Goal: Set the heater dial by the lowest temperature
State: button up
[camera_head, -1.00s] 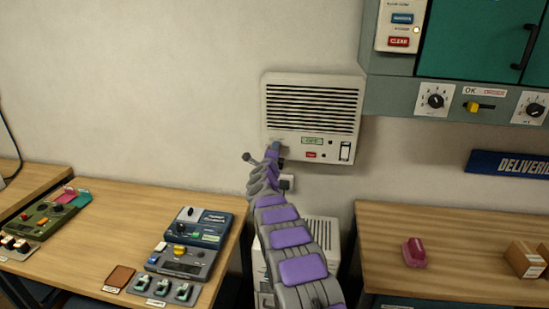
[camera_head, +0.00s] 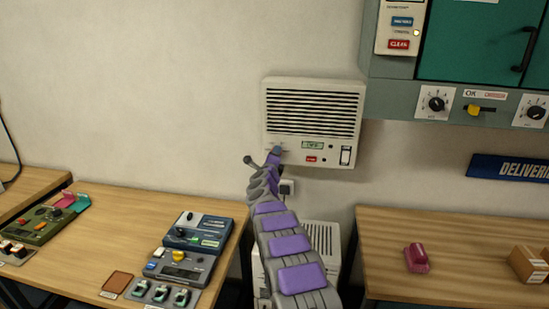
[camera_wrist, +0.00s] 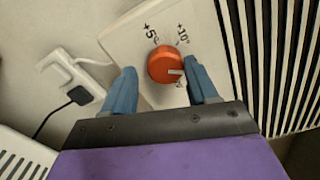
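The white wall heater (camera_head: 350,96) hangs in the middle of the head view, with a black grille, a small greenish display (camera_head: 312,145), a red button and a switch. Its round orange-red dial (camera_wrist: 163,60) shows in the wrist view. The dial's white mark points towards the lower right of the picture. "+5°" and "+10°" are printed above it; another mark near the right finger is partly hidden. My gripper (camera_head: 267,157) is at the heater's lower left corner. In the wrist view its blue fingers (camera_wrist: 160,78) are open on either side of the dial, with a gap at the left finger.
A plug and socket (camera_head: 287,187) sit below the heater. The left table (camera_head: 110,205) holds several battery devices (camera_head: 180,268). The right table (camera_head: 460,240) holds a pink object (camera_head: 416,257) and boxes. A cabinet (camera_head: 440,70) hangs at upper right.

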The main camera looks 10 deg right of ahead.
jog(key=shift+o, duration=0.9)
jog(key=shift+r, duration=0.15)
jog(key=b+v, duration=0.1)
jog(key=v, duration=1.6)
jog(key=shift+s+a, duration=0.1)
